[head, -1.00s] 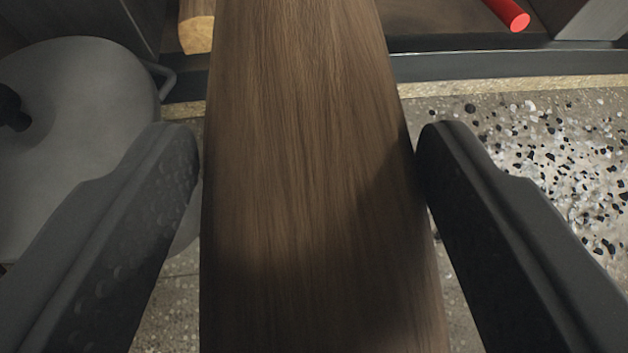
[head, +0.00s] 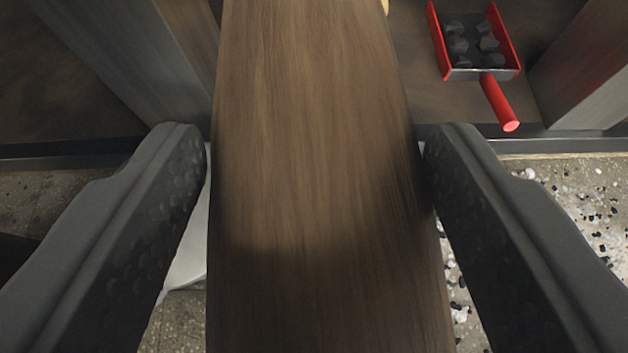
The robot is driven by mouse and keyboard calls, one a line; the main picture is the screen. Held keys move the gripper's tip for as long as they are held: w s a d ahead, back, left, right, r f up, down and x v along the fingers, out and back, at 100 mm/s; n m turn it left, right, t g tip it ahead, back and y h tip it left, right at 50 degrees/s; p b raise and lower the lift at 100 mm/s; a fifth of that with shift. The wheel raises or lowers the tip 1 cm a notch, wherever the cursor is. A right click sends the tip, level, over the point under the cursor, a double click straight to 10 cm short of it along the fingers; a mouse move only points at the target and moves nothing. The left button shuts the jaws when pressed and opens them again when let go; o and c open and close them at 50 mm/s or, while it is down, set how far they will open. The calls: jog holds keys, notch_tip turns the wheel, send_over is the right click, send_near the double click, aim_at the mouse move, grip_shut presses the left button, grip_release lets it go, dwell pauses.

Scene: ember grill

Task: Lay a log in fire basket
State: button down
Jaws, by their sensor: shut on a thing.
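A brown wooden log (head: 315,170) fills the middle of the head view, running from the bottom edge up past the top. My gripper (head: 315,145) is shut on it, with one dark finger along each side. The log hides much of what lies straight ahead and below. I cannot make out the fire basket in this view.
A red shovel (head: 505,105) with dark lumps in its pan lies on a brown surface at the upper right. Grey upright panels stand at the upper left (head: 150,50) and far right (head: 585,75). A speckled floor (head: 590,200) shows below the ledge. A pale object (head: 190,250) is partly hidden behind the left finger.

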jog(key=w+r+y, duration=0.1)
jog(key=w+r, duration=0.2)
jog(key=r, duration=1.2)
jog(key=w+r+y, duration=0.2)
jog(key=w+r, duration=0.2)
jog(key=r, duration=1.1)
jog(key=shift+d+r, duration=0.35)
jog(key=shift+d, duration=0.05)
